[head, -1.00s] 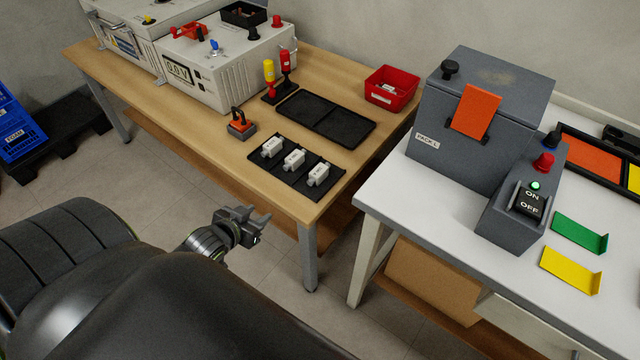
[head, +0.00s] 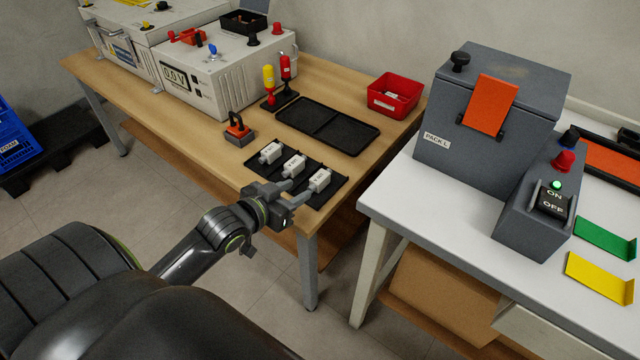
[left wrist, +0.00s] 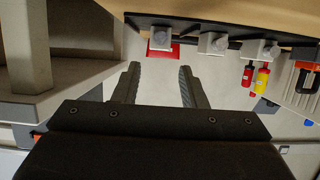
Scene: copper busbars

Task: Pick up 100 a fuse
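Three white fuses lie on a black tray (head: 258,172) near the front corner of the wooden table: a left fuse (head: 270,153), a middle fuse (head: 293,166) and a right fuse (head: 319,180). Their labels are too small to read. My left gripper (head: 294,193) is at the table's front edge, just in front of the tray, apart from the fuses. In the left wrist view my left gripper (left wrist: 160,85) is open and empty, with the row of fuses, such as one fuse (left wrist: 160,40), beyond its fingertips. My right gripper is not in view.
An orange-and-black tool (head: 237,130), an empty black tray (head: 325,125) and a red bin (head: 394,96) stand behind the fuses. Red and yellow screwdriver-like tools (head: 277,85) stand upright. A grey box labelled PACK L (head: 480,130) stands on the white table at right.

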